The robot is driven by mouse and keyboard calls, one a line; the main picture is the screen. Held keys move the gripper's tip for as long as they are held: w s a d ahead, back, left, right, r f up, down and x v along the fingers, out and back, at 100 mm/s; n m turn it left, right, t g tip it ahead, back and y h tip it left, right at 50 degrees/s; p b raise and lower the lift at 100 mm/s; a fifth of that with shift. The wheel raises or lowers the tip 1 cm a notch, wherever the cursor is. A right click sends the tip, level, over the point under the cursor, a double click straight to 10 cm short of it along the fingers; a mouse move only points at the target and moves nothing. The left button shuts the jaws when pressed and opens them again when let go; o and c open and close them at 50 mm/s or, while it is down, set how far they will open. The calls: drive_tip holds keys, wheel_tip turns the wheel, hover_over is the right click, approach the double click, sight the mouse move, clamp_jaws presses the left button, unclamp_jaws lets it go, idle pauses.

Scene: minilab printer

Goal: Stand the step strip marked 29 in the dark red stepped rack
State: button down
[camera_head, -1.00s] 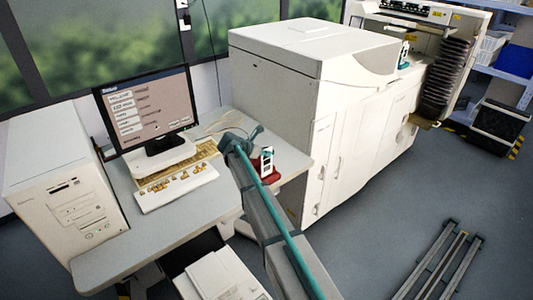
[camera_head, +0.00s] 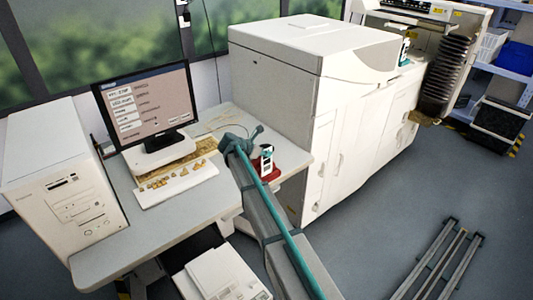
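The dark red stepped rack (camera_head: 275,174) sits on the desk, just right of my arm, which hides its left part. A white strip with dark patches and a teal top (camera_head: 266,163) stands roughly upright at the rack. It is too small to read a number on it, and I cannot tell whether it is fully seated. My arm reaches up from the bottom of the picture and bends beside the keyboard. My gripper's fingers cannot be made out, so its hold on the strip cannot be seen.
A keyboard (camera_head: 177,184) with small golden pieces, a monitor (camera_head: 146,104) and a white computer tower (camera_head: 70,192) share the desk (camera_head: 150,232). The large white printer (camera_head: 275,95) stands close right of the rack. Another small white-and-teal item (camera_head: 404,50) is on the printer.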

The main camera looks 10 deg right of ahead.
drive_tip(key=shift+f, duration=0.35)
drive_tip(key=c, duration=0.6)
unclamp_jaws()
drive_tip(key=shift+r, duration=0.1)
idle(0.5)
drive_tip(key=shift+r+p, duration=1.3)
drive_tip(key=shift+r, duration=2.15)
